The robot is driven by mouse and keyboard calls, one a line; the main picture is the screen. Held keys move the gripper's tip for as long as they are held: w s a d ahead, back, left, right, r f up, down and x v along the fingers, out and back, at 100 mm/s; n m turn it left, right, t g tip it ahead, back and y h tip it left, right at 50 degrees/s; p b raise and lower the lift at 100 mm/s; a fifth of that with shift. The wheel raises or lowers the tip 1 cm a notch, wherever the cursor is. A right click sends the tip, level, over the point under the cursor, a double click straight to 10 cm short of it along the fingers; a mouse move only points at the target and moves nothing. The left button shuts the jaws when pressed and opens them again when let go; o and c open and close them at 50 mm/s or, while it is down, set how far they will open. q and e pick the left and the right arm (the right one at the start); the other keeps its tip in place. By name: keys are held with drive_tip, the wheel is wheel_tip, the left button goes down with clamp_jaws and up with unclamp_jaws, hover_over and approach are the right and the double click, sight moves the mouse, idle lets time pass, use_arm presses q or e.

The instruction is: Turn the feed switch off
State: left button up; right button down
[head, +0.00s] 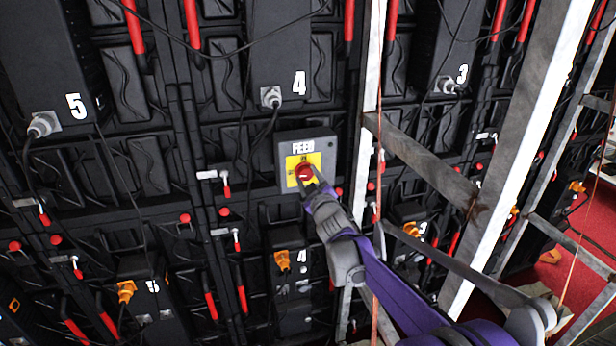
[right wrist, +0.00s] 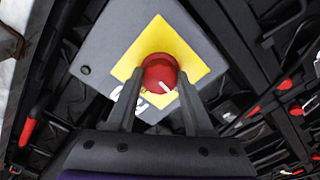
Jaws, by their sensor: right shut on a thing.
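The feed switch (head: 319,146) is a grey box labelled FEED on the black panel wall, with a yellow plate (head: 293,161) and a round red knob (head: 303,172). My right gripper (head: 310,181) reaches it from the lower right and is shut on the red knob. In the right wrist view, the fingers of the right gripper (right wrist: 160,82) stand on either side of the red knob (right wrist: 158,68). A short white mark shows on the knob. The small print on the yellow plate is partly hidden and too small to read. My left gripper is out of view.
A pale metal upright (head: 371,75) and a grey crossbar (head: 420,160) stand close right of the switch. Black cables hang across the panels. Orange plugs (head: 282,260) and red-handled levers (head: 226,185) stick out around the switch. Red floor (head: 590,225) shows at the right.

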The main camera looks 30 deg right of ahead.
drive_tip(key=shift+n, duration=0.6)
drive_tip(key=shift+c, duration=1.4)
unclamp_jaws()
drive_tip(key=shift+s, duration=0.1)
drive_tip(key=b+v, duration=0.1)
drive_tip(key=v, duration=0.9)
drive_tip(key=shift+s, duration=0.3)
drive_tip(key=shift+a, duration=0.2)
